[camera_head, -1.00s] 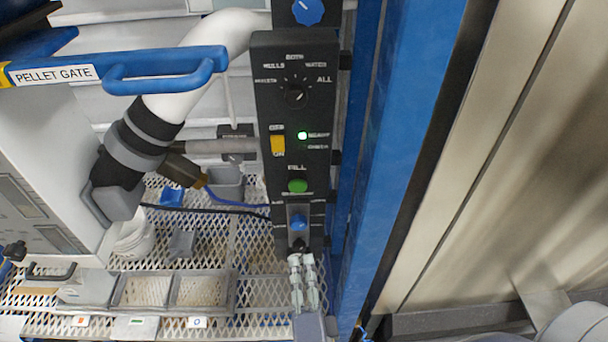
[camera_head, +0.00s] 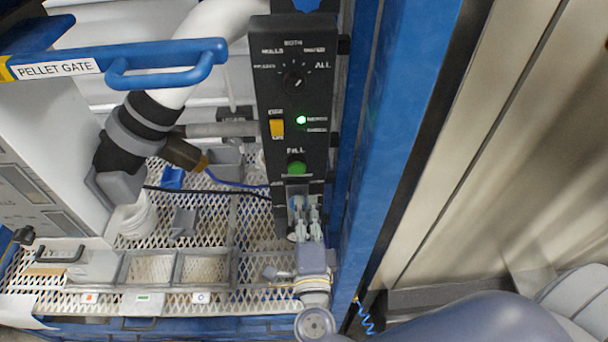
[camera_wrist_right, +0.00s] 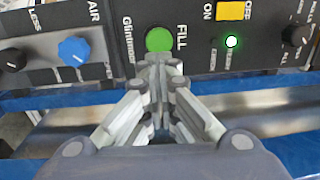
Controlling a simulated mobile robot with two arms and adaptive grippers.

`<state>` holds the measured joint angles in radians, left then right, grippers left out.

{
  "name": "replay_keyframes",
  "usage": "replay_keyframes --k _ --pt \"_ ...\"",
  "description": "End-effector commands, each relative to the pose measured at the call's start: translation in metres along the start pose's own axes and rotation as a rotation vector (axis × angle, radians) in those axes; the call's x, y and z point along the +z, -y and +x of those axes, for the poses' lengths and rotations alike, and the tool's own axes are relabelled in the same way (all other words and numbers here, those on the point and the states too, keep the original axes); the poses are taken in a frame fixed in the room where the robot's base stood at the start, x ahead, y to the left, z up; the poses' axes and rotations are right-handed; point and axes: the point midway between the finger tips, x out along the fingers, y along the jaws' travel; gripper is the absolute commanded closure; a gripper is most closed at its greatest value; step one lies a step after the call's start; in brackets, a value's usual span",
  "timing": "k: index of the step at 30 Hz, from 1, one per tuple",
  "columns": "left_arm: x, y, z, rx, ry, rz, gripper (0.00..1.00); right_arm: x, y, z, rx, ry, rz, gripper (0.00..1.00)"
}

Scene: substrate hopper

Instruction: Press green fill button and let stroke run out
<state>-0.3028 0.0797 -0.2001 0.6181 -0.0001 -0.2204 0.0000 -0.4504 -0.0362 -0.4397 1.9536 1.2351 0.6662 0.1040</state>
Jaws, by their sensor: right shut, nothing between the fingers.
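The green FILL button (camera_head: 297,168) sits low on the black control panel (camera_head: 291,95). In the right wrist view the green button (camera_wrist_right: 159,40) shows straight beyond my fingertips. My right gripper (camera_head: 304,203) is shut and empty, with its fingertips just below the button in the head view. In the right wrist view the tips of my right gripper (camera_wrist_right: 161,62) overlap the button's lower edge; I cannot tell whether they touch it. A green lamp (camera_head: 301,120) is lit on the panel. My left gripper is not in view.
A yellow switch (camera_head: 277,128) and a black selector knob (camera_head: 293,82) sit above the button. The blue AIR knob (camera_wrist_right: 74,50) is beside it in the wrist view. A blue post (camera_head: 395,130) stands right of the panel. The blue pellet gate handle (camera_head: 165,76) juts in at left.

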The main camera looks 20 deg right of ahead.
Motion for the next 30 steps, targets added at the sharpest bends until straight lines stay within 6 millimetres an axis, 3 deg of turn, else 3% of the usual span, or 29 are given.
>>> replay_keyframes --k 6,11,26,30 --pt "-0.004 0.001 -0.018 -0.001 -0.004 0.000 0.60 0.000 0.004 0.044 -0.002 0.001 -0.001 1.00" --pt "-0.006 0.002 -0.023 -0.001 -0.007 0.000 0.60 0.000 0.002 0.063 -0.001 0.000 0.000 1.00" --pt "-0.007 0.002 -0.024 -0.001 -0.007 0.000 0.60 0.000 0.000 0.072 0.001 0.000 0.000 1.00" --pt "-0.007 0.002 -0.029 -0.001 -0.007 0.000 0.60 0.000 0.001 0.084 0.000 -0.001 -0.001 1.00"
